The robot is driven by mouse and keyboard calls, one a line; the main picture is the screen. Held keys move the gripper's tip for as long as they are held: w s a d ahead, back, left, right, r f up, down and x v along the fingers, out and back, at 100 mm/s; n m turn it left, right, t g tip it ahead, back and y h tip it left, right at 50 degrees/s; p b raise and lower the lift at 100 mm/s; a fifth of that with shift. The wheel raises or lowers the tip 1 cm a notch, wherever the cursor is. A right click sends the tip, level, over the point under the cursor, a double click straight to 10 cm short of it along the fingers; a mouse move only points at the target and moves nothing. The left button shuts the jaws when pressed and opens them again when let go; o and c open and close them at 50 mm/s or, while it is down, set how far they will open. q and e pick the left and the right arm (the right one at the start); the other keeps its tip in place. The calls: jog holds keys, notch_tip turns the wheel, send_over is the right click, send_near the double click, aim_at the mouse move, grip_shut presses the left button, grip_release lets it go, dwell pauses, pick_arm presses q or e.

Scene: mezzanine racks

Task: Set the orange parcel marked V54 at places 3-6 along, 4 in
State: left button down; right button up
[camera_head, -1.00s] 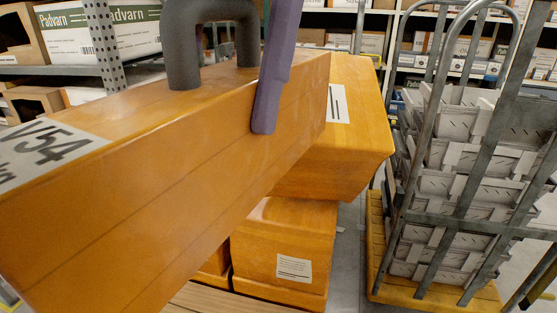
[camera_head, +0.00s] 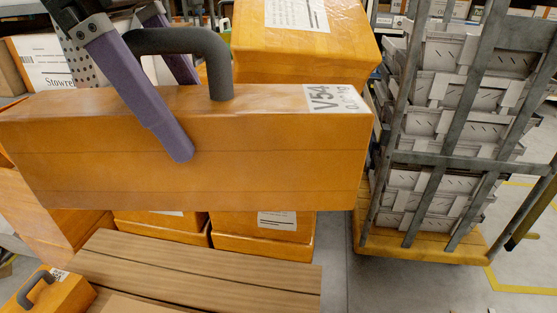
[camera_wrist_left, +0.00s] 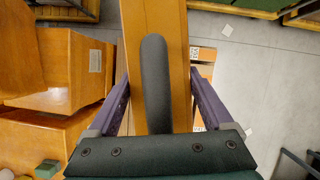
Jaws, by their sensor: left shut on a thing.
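The orange parcel marked V54 (camera_head: 270,150) is a long box with a dark grey arched handle and a white V54 label at its right end. It hangs across the middle of the head view. My left gripper (camera_head: 187,118) has purple fingers, one down the parcel's front face and the other partly hidden behind it. In the left wrist view the parcel (camera_wrist_left: 180,60) runs lengthwise between the fingers of my left gripper (camera_wrist_left: 163,90), with the handle under the palm. The gripper is shut on the parcel. My right gripper is not in view.
A wooden slatted surface (camera_head: 200,268) lies below the parcel. Orange boxes stand behind it, one high (camera_head: 300,45) and one low (camera_head: 265,242). A small handled orange parcel (camera_head: 45,295) is at lower left. A cage trolley (camera_head: 455,160) with grey trays stands right, beyond a floor gap.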

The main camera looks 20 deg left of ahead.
aim_at(202, 207)
pick_arm(q)
jog(key=f+n+y+b, duration=0.1)
jog(key=f+n, duration=0.1)
jog(key=n, duration=0.1)
jog(key=f+n+t+b, duration=0.1)
jog(key=f+n+b, duration=0.1)
jog(key=n, duration=0.1)
jog(key=f+n+t+y+b, duration=0.1)
jog(key=f+n, duration=0.2)
jog(key=shift+w+a+y+b, duration=0.15)
jog(key=shift+a+y+b, duration=0.05)
jog(key=shift+y+b, duration=0.15)
jog(key=f+n+g+y+b, duration=0.1)
jog(key=f+n+y+b, duration=0.1)
jog(key=f+n+b, duration=0.6)
jog(key=a+f+n+g+y+b, duration=0.1)
jog(key=f+n+b, duration=0.7)
jog(key=f, duration=0.8)
jog(key=w+a+f+n+g+y+b, duration=0.1)
jog(key=f+n+g+y+b, duration=0.2)
jog(key=f+n+b, duration=0.5)
notch_tip(202, 207, down, 5)
jog(key=shift+f+n+b, duration=0.1)
jog(key=shift+n+b, duration=0.3)
jog(key=shift+b, duration=0.2)
grip_release()
